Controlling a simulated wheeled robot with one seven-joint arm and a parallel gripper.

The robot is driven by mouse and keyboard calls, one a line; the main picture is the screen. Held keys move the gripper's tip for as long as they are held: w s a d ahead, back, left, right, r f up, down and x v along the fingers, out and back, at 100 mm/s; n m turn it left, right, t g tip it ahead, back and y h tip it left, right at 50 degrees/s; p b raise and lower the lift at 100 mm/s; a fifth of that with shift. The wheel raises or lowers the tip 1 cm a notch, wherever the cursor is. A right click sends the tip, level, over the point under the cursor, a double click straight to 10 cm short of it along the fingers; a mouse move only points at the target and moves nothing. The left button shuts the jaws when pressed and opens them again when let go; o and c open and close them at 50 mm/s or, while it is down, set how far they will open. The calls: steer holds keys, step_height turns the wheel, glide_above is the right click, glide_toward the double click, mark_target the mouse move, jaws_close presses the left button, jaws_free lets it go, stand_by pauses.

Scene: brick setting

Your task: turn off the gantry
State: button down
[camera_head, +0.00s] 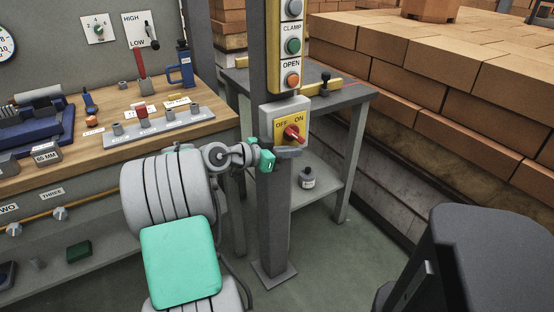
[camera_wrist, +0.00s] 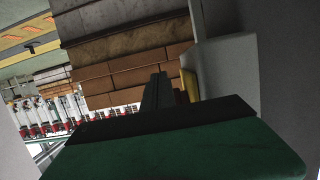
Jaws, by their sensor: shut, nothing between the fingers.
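The gantry switch is a red rotary knob (camera_head: 293,134) on a yellow plate marked OFF on the left and ON on the right. The plate sits on a grey box (camera_head: 284,111) on a dark post. I cannot tell for sure which mark the knob points to. My gripper (camera_head: 262,154) has green fingertips and is shut and empty, at the box's lower left, below and left of the knob. Whether it touches the box or post is unclear. In the wrist view, a green finger pad (camera_wrist: 175,150) fills the bottom, and the knob is not visible.
Above the switch is a panel with CLAMP and OPEN buttons (camera_head: 292,62). A wooden workbench (camera_head: 200,128) with tools and a HIGH/LOW lever (camera_head: 153,38) is at left. A grey table (camera_head: 345,98) stands behind the post. Stacked bricks (camera_head: 440,80) fill the right.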

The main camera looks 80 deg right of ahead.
steer(key=shift+s, duration=0.1)
stand_by(0.3)
steer(key=shift+f, duration=0.1)
steer(key=w+a+f+b, duration=0.3)
steer(key=w+a+f, duration=0.4)
steer(key=f, duration=0.2)
steer(key=shift+f, duration=0.35)
